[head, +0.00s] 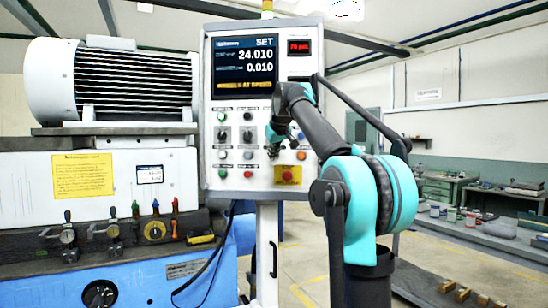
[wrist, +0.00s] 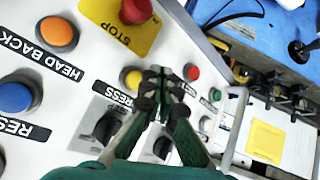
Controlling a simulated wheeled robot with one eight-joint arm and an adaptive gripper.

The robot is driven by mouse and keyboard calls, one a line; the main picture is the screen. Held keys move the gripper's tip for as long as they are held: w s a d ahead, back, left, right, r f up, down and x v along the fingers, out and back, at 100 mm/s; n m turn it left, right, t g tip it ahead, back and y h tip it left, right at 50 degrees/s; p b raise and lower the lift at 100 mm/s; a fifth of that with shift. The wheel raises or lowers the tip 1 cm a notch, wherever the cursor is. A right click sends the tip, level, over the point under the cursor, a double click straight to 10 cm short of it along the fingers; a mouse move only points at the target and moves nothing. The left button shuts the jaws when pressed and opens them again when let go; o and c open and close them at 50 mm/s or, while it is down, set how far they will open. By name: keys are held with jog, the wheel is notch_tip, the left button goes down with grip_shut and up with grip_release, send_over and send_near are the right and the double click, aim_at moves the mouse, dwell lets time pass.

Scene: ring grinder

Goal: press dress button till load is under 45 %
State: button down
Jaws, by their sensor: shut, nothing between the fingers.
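The control panel (head: 238,178) faces me with its screen and rows of buttons. A small red readout (head: 299,47) at its upper right seems to read about 70; the digits are tiny. In the wrist view a yellow button (wrist: 131,78) sits beside a label (wrist: 112,87) ending in "RESS", partly covered; it appears to be the dress button. My gripper (wrist: 158,77) is shut and empty, its tips just right of that button in the picture. Contact cannot be told. In the head view my gripper (head: 273,150) is in front of the panel and hides that button.
Black knobs (wrist: 108,127) stick out below. The grinder (head: 100,180) stands left of the panel.

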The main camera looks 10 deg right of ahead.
jog(key=shift+w+d, duration=0.15)
jog(key=shift+w, duration=0.35)
jog(key=shift+w+d, duration=0.15)
jog(key=shift+w, duration=0.35)
jog(key=shift+w, duration=0.15)
dwell(0.7)
jog(key=shift+w+d, duration=0.1)
jog(key=shift+w, duration=0.15)
jog(key=shift+w+d, duration=0.15)
jog(key=shift+w, duration=0.4)
dwell(0.9)
jog(key=shift+s, duration=0.15)
jog(key=shift+s+a, duration=0.3)
jog(key=shift+s, duration=0.45)
jog(key=s, duration=0.2)
jog(key=s+a, duration=0.1)
jog(key=s, duration=0.2)
jog(key=shift+a, duration=0.15)
dwell(0.3)
